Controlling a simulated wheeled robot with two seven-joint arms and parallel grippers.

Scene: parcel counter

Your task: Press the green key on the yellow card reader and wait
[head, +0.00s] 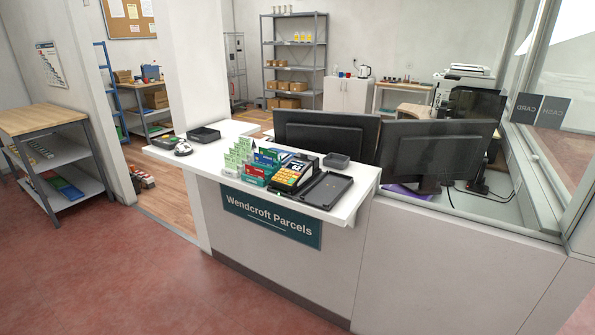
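A card reader (293,173) with a dark body and a yellow-orange key area stands on the white counter (233,183), towards its front right part. Its single keys, the green one among them, are too small to tell apart. Neither of my grippers shows in the head view.
A black tray (328,190) lies right of the reader. Green and white leaflets (240,153) stand to its left. A silver bell (183,148) and a black tray (203,134) are farther left. Two monitors (432,150) stand behind. Red floor (130,265) before the counter is clear.

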